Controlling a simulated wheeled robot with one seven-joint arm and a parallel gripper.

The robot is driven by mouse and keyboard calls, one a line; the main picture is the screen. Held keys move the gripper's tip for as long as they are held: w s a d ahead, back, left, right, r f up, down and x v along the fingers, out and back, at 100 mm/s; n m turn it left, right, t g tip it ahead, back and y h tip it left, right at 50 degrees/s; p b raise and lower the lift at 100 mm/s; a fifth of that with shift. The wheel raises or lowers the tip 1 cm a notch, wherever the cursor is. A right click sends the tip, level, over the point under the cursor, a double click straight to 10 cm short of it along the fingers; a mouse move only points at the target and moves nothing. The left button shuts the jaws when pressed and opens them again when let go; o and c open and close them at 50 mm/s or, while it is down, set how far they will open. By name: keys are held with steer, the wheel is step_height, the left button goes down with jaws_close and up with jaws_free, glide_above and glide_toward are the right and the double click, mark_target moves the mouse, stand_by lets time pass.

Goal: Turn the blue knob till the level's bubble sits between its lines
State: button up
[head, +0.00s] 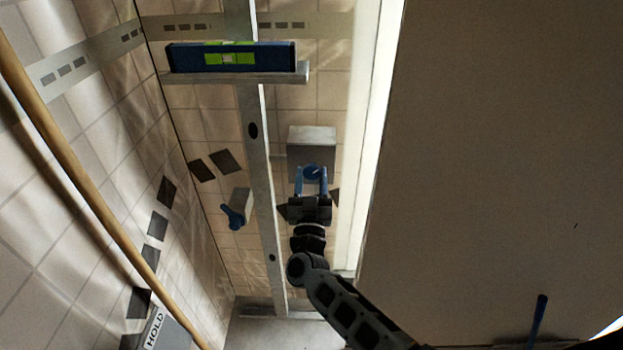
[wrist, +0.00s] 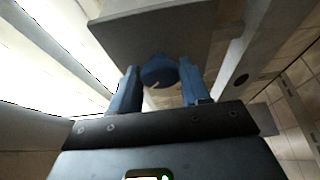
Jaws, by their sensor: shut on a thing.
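The blue knob (head: 312,173) is round and sits on a grey box (head: 312,140). My gripper (head: 311,178) is shut on the knob, with one blue finger on each side. In the wrist view, the knob (wrist: 158,71) shows between the fingers (wrist: 160,82), with a small light mark on its face. The level (head: 276,57) is dark blue with a green vial (head: 229,58). It lies on a grey ledge (head: 270,78) at the upper left. A pale patch shows near the vial's middle. The bubble's exact place against the lines is too small to tell.
A metal upright (head: 252,130) runs down left of my gripper. A second blue handle (head: 236,215) on a small grey box stands further left. A wooden pole (head: 90,190) crosses the left side. A large brown panel (head: 490,150) fills the right. A "HOLD" sign (head: 154,331) is at lower left.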

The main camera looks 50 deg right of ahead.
steer(key=m, duration=0.1)
steer(key=m+g+b, duration=0.1)
steer(key=shift+w+a+f+m+h, duration=0.1)
steer(key=shift+w+a+m+h, duration=0.05)
steer(key=shift+m+h, duration=0.2)
steer(key=shift+m+g+h+b, duration=0.55)
steer(key=shift+m+g, duration=0.65)
steer(key=shift+m, duration=1.25)
steer(key=o, duration=1)
steer(key=shift+o, duration=0.2)
steer(key=b+v, duration=0.1)
steer(key=v, duration=0.6)
steer(key=shift+a, duration=0.3)
